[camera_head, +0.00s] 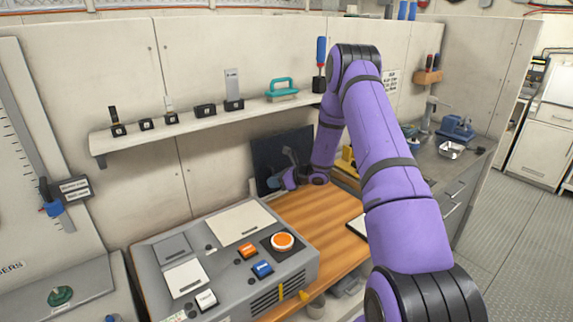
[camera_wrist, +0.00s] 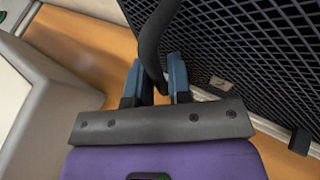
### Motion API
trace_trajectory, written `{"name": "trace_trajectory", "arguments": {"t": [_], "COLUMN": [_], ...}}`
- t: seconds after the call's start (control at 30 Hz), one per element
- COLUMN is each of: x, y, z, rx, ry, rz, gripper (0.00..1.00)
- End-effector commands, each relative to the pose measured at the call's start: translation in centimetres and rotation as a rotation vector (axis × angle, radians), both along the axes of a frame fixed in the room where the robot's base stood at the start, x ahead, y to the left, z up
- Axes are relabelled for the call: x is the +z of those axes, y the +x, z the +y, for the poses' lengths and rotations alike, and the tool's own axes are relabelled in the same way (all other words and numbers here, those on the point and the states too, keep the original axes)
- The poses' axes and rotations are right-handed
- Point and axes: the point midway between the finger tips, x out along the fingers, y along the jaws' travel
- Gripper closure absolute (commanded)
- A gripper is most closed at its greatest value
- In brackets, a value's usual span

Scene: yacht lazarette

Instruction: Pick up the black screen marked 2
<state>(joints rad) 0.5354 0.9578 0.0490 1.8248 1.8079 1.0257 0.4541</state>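A black screen (camera_head: 276,152) with a dark panel leans upright against the back wall at the far end of the wooden bench. In the wrist view its black mesh face (camera_wrist: 250,45) fills the upper right. A curved black handle (camera_wrist: 152,40) stands out from it. My gripper (camera_wrist: 157,65) has its two blue fingers on either side of this handle, with a gap showing beside it. In the head view my gripper (camera_head: 279,181) is low in front of the screen, which it partly hides. A small pale tag (camera_wrist: 221,83) is on the mesh; its marking is not readable.
A grey console (camera_head: 145,251) with orange, blue and white buttons stands left of the wooden bench top (camera_head: 310,213). A shelf (camera_head: 205,118) with small tools runs above. A blue vise (camera_head: 457,127) and a metal tray (camera_head: 451,150) sit on the right counter.

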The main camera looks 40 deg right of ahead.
Motion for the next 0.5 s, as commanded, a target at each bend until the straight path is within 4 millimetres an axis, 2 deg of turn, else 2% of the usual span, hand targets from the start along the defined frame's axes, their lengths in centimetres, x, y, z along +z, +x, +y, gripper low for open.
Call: {"name": "trace_trajectory", "arguments": {"t": [0.2,0.3,0.5], "x": [-0.08,-0.08,-0.08], "y": [0.12,0.11,0.11], "z": [0.09,0.09,0.07], "rx": [0.0,0.0,0.0], "ry": [0.0,0.0,0.0], "rz": [0.0,0.0,0.0], "gripper": [0.81,1.0,1.0]}}
